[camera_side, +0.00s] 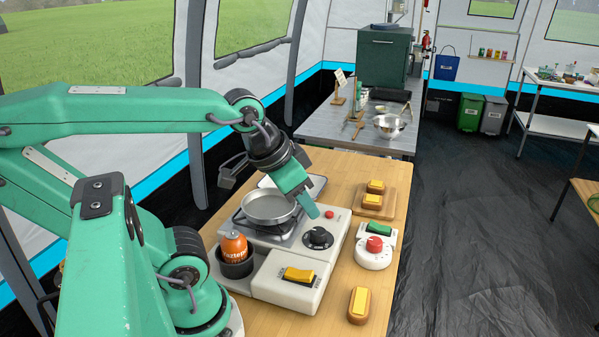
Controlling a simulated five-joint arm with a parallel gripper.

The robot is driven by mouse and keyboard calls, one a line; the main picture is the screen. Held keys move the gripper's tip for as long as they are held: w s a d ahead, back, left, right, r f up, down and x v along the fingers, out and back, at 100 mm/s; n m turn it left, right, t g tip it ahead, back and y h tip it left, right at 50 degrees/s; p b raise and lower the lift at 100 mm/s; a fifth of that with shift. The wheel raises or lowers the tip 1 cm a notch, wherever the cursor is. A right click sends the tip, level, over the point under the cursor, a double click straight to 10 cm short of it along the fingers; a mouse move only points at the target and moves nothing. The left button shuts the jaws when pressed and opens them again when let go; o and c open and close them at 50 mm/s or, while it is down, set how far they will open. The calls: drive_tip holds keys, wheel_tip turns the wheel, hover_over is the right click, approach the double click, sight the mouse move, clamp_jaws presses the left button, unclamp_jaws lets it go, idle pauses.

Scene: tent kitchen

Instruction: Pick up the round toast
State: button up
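No piece is clearly recognisable as the round toast. A brown, round-ended piece with a yellow slab on top (359,305) lies on the wooden table (372,265) near its front right. Two similar brown-and-yellow pieces, a far one (375,187) and a near one (371,202), sit on a wooden board (388,205) farther back. My gripper (310,208) points down beside the right rim of the metal pan (268,207), above the white stove, apart from all these pieces. Its fingers overlap in this view, so their opening is hidden. I see nothing held in it.
The pan sits on the stove, which has a black knob (318,238). A dark cup with an orange container (234,246) stands at left. A white box with a yellow top piece (299,275) is in front. A white device with a red button (374,245) stands right.

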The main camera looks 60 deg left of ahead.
drive_tip(key=shift+o, duration=0.2)
drive_tip(key=o, duration=0.5)
drive_tip(key=shift+w+r, duration=0.1)
drive_tip(key=shift+w, duration=0.05)
